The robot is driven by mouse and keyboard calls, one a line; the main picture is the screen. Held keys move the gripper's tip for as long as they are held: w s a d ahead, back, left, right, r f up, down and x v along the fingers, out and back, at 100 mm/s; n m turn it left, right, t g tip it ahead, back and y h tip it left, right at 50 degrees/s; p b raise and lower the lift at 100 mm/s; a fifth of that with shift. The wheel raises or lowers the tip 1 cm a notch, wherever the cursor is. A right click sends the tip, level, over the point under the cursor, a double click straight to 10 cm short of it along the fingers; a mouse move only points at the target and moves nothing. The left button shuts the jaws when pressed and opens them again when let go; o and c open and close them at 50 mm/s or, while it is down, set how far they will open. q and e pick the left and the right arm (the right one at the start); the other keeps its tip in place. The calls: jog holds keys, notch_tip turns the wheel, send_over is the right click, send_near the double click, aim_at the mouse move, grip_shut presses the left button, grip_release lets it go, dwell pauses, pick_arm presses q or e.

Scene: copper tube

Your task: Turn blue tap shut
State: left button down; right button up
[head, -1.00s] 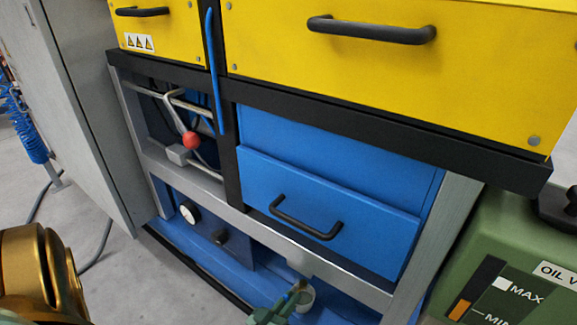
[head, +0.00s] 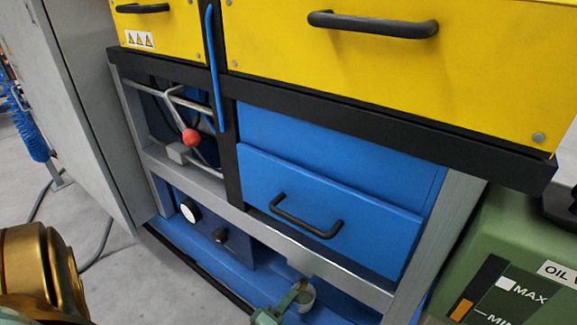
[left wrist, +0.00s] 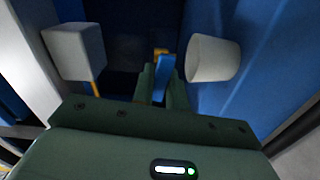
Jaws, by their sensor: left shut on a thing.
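My left gripper (head: 287,303) is low in the head view, in the bottom bay of the cabinet, beside a grey rounded piece (head: 306,298). In the left wrist view, the green fingers of this gripper (left wrist: 163,82) are shut on the blue tap handle (left wrist: 165,68). A small yellow part (left wrist: 160,51) shows just behind the handle. The tap's body is mostly hidden, and I cannot make out the blue handle in the head view. My right gripper is not in view.
A pale block (left wrist: 74,52) and a pale round piece (left wrist: 212,58) flank the fingers. Above the gripper are a grey cabinet rail (head: 270,238) and a blue drawer (head: 325,200) with a black handle. A green oil unit (head: 510,270) stands at right.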

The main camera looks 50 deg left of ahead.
pick_arm(q)
jog(key=shift+f+n, duration=0.15)
jog(key=shift+n, duration=0.65)
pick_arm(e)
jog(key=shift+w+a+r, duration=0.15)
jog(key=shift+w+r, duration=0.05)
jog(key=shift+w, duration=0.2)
pick_arm(q)
jog(key=shift+d, duration=0.1)
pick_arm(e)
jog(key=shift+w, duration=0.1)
pick_arm(q)
jog(key=shift+s, duration=0.1)
jog(key=c, duration=1.6)
grip_release()
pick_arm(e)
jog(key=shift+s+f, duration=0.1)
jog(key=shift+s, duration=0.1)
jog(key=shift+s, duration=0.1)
pick_arm(q)
jog(key=p+v, duration=0.4)
jog(key=v, duration=1.2)
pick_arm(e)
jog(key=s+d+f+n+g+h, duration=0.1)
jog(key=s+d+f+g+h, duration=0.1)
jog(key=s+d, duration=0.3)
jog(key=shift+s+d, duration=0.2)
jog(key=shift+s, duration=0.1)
